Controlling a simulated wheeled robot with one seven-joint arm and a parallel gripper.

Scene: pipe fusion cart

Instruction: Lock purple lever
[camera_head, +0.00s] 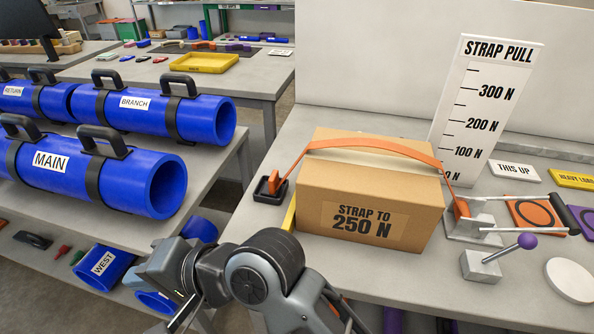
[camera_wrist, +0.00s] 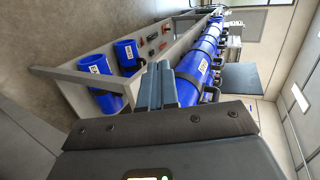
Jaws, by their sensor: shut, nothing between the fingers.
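The purple lever is a silver rod with a purple ball (camera_head: 527,241) on its end. It rises at a slant to the right from a small grey metal block (camera_head: 481,266) on the right-hand table, in the head view. My gripper (camera_wrist: 159,75) shows in the wrist view with its two grey fingers together and nothing between them. It points toward the blue pipe shelf, away from the lever. The lever is not in the wrist view. In the head view my arm is at the bottom, left of the lever and well apart from it.
A cardboard box (camera_head: 370,195) under an orange strap (camera_head: 375,146) stands left of the lever. Behind the lever is a metal ratchet with a black handle (camera_head: 567,214). A white disc (camera_head: 570,281) lies to its right. Blue pipes (camera_head: 152,114) fill the left shelf.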

